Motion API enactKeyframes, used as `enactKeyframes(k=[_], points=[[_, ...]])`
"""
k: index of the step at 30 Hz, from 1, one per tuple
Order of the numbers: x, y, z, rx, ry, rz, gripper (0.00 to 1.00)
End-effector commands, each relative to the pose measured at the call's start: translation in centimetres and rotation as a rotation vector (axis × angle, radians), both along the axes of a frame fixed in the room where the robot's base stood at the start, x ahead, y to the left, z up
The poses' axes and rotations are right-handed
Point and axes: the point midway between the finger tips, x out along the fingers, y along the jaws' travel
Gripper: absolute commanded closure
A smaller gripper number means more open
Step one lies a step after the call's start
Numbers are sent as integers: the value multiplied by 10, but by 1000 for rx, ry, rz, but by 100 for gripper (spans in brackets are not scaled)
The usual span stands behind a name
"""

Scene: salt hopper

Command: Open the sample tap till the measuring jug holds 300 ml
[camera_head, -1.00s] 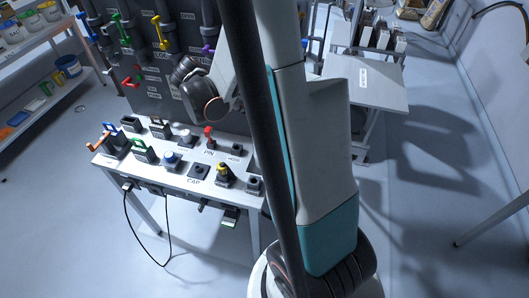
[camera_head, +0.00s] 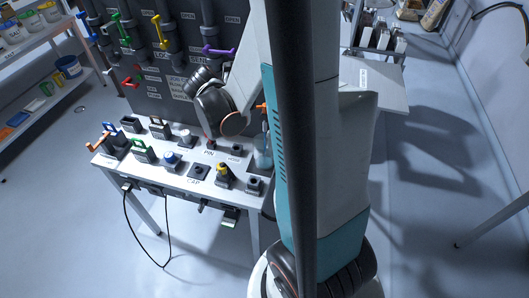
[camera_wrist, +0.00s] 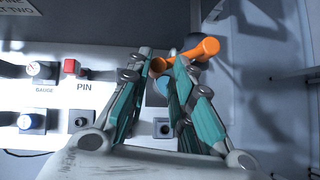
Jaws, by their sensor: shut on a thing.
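An orange tap handle (camera_wrist: 197,50) lies at an angle between and past my fingertips in the wrist view. My gripper (camera_wrist: 166,62) is shut on its near end, with the teal fingers either side. A small piece of the orange handle (camera_head: 262,106) shows beside my arm in the head view. Below it a pale blue, clear vessel, seemingly the measuring jug (camera_head: 262,152), stands at the panel's right end, partly hidden by my arm. The jug (camera_wrist: 162,84) shows only in part between my fingers. Its level and marks cannot be read. My fingers are hidden in the head view.
The white bench (camera_head: 178,178) carries several knobs and switches, among them a red PIN knob (camera_wrist: 71,67) left of my gripper. Coloured pipe handles, including a purple one (camera_head: 219,50), stick out from the dark backboard (camera_head: 150,75). A side table (camera_head: 375,85) stands behind.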

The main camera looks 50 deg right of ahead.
Motion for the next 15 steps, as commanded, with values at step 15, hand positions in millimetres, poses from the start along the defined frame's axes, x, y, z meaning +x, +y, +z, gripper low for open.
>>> enactKeyframes(k=[15], points=[[-18,5,-4,8,2,172,100]])
